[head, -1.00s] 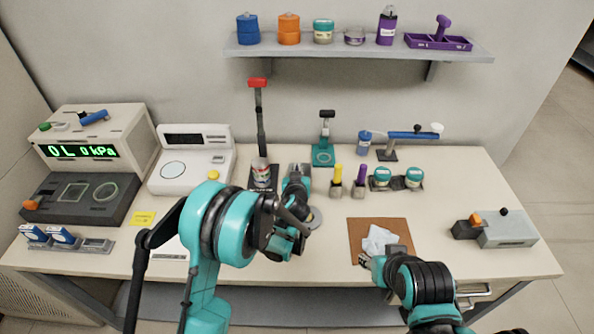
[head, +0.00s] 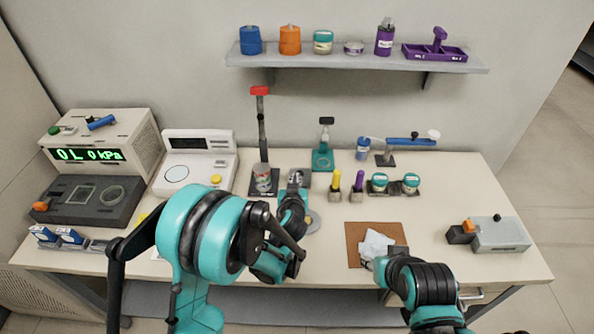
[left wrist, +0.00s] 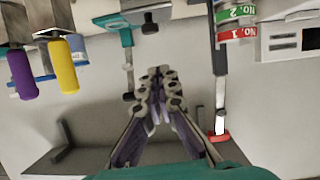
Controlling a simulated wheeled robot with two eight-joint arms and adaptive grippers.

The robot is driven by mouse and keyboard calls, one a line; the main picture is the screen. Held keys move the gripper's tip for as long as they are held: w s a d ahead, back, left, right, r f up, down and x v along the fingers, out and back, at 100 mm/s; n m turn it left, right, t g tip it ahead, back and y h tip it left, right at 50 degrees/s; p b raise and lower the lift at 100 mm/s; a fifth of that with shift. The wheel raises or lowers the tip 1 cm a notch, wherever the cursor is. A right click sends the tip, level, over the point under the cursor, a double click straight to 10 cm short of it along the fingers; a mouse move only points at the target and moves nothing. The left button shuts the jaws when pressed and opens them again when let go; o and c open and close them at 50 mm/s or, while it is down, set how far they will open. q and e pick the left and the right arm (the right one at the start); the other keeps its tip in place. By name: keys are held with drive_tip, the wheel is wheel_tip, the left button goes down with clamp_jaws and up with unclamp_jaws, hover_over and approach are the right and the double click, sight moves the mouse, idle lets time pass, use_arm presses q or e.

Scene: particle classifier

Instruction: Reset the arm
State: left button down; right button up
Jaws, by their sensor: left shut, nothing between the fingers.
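In the left wrist view the fingers (left wrist: 158,78) are together and hold nothing. My left arm bends in from the lower left and hides part of the table's front. My right gripper (head: 370,263) is low beside a white crumpled cloth (head: 376,245) on a brown mat (head: 357,231). Its fingers are too small and covered to read.
A post with a red top (head: 260,91) and a teal stand (head: 323,159) rise behind my left gripper. A shelf (head: 350,65) with several containers hangs above.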

use_arm(q)
drive_tip(key=s+a+r+g+y, duration=0.1)
drive_tip(key=s+a+r+g, duration=0.1)
drive_tip(key=s+a+r, duration=0.35)
drive_tip(key=s+a+r+g+y, duration=0.1)
drive_tip(key=s+a+r+g, duration=0.15)
drive_tip(key=s+a, duration=0.55)
drive_tip(key=s+a+g+h, duration=0.1)
drive_tip(key=s+a+g, duration=0.1)
drive_tip(key=s, duration=1.6)
drive_tip(key=shift+s+h, duration=0.25)
drive_tip(key=shift+h, duration=0.15)
drive_tip(key=shift+g, duration=0.25)
